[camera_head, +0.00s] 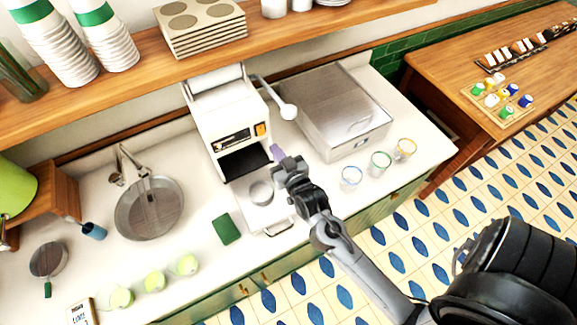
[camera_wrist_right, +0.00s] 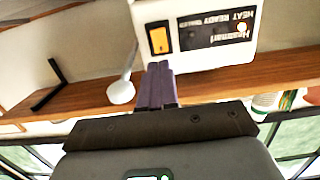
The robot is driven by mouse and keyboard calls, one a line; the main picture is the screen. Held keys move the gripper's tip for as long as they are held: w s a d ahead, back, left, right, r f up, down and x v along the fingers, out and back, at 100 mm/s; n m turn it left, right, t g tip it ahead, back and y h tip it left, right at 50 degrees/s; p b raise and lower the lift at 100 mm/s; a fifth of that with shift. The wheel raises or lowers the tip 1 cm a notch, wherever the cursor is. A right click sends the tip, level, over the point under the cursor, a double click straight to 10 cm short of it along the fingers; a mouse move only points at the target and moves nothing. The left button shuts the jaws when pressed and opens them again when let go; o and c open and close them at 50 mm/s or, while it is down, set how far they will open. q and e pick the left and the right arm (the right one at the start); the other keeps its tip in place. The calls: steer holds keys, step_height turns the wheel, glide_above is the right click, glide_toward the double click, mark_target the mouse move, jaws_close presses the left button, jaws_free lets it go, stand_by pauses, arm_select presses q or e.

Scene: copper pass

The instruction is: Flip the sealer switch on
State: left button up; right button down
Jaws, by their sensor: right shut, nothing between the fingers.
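The sealer (camera_head: 222,118) is a white machine on the counter, with a dark slot and a lever with a round white knob (camera_head: 288,112) at its right. Its orange switch (camera_head: 260,129) sits on the front panel, right of the black label. The right wrist view shows the sealer (camera_wrist_right: 200,65) upside down, with the switch (camera_wrist_right: 159,39) just beyond my fingertips. I cannot tell whether the switch is on or off. My right gripper (camera_head: 278,153) is shut and empty, its purple fingers pointing at the panel just below the switch. A small gap seems to separate the fingertips (camera_wrist_right: 159,67) from it.
A steel box (camera_head: 335,110) stands right of the sealer, with several coloured-rim glasses (camera_head: 381,161) before it. A round sink (camera_head: 150,207) and a green sponge (camera_head: 226,229) are at left. A wooden shelf (camera_head: 155,75) with stacked cups overhangs the counter.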

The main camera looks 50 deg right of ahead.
steer(key=v, duration=0.6)
steer(key=shift+s+b, duration=0.15)
steer(key=shift+b, duration=0.3)
steer(key=shift+r, duration=0.15)
steer(key=s+a+r+n+g+y+p, duration=0.3)
steer(key=a+r+n+y+p, duration=0.15)
steer(key=r+p, duration=0.35)
steer(key=s+a+f+g+p, duration=0.1)
steer(key=s+a+f+g, duration=0.1)
steer(key=s, duration=0.4)
steer(key=s+a+f+n+g+p, duration=0.1)
steer(key=s+a+f+g, duration=0.1)
steer(key=s+f+g, duration=0.2)
steer(key=s+g+y, duration=0.1)
steer(key=s+g, duration=0.2)
steer(key=shift+s+f+p, duration=0.2)
steer(key=shift+p, duration=0.15)
